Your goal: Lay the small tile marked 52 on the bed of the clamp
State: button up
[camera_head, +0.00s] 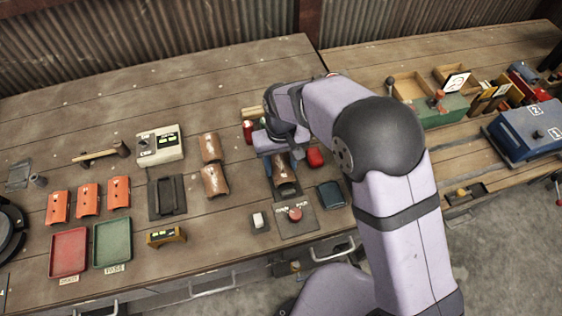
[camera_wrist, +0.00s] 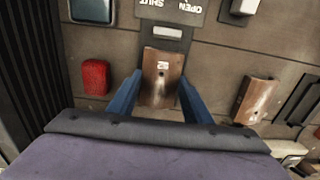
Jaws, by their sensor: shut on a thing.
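A small brown, worn, curved tile (camera_wrist: 162,80) with a little white label lies between the two blue fingers of my gripper (camera_wrist: 159,96) in the wrist view. The gripper is shut on it, one finger at each side. I cannot tell whether the tile touches the bed.
Two other brown tiles (camera_head: 212,163) lie to the left. A red block (camera_head: 315,157) and a dark blue box (camera_head: 331,194) stand close on the right, a small white-topped block (camera_head: 259,220) on the left. Orange tiles (camera_head: 88,198) and red and green trays (camera_head: 112,243) are farther left.

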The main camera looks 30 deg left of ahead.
aim_at(281, 166)
jog(key=shift+f, duration=0.2)
jog(key=o, duration=1.2)
jog(key=shift+r, duration=0.1)
jog(key=shift+r+b, duration=1.25)
jog(key=shift+r, duration=2.35)
